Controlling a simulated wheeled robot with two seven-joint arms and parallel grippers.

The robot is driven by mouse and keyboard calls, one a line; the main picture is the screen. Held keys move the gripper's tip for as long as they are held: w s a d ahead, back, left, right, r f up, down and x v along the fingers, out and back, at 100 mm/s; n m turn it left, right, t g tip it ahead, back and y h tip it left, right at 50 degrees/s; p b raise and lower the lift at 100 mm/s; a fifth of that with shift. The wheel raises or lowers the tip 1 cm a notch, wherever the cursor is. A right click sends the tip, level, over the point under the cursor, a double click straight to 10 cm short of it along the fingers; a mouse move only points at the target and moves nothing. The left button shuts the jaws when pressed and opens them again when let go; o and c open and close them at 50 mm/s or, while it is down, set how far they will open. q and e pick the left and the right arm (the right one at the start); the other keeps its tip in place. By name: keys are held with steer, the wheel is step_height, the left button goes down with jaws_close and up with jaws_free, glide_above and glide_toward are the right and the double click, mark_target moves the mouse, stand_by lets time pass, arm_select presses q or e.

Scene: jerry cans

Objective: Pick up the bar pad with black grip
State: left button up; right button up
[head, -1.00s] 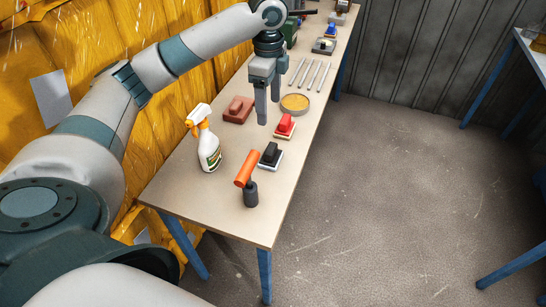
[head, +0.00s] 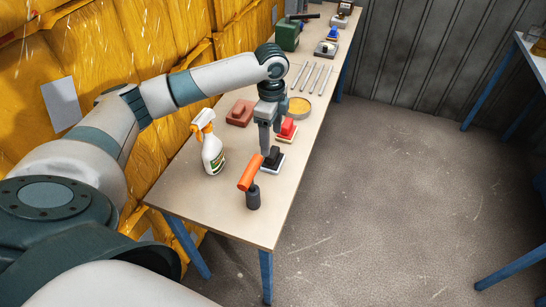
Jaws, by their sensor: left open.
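The bar pad with black grip (head: 270,163) has a black handle on a pale base and stands on the workbench (head: 245,223). My left gripper (head: 271,142) is open and points down just behind the pad. Its nearer finger reaches close to the black grip and hides a little of it; I cannot tell whether they touch. A similar pad with a red grip (head: 288,128) stands just behind, to the right of the fingers. My right gripper is not in view.
A white spray bottle (head: 212,152) stands to the left, and an orange-handled tool (head: 249,176) in front. The bench's front end is clear.

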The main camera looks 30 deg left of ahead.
mark_target(273, 152)
arm_select(q)
steer(key=shift+f, duration=1.05)
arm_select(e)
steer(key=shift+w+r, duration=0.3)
arm_select(q)
steer(key=shift+d+f+p, duration=0.1)
steer(key=shift+f+p, duration=0.35)
steer(key=shift+p, duration=0.05)
step_height(273, 152, down, 3)
steer(key=shift+d+f+p, duration=0.1)
steer(key=shift+p, duration=0.5)
steer(key=shift+f, duration=0.55)
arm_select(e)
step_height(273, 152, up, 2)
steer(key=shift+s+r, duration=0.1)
arm_select(q)
steer(key=c, duration=1.2)
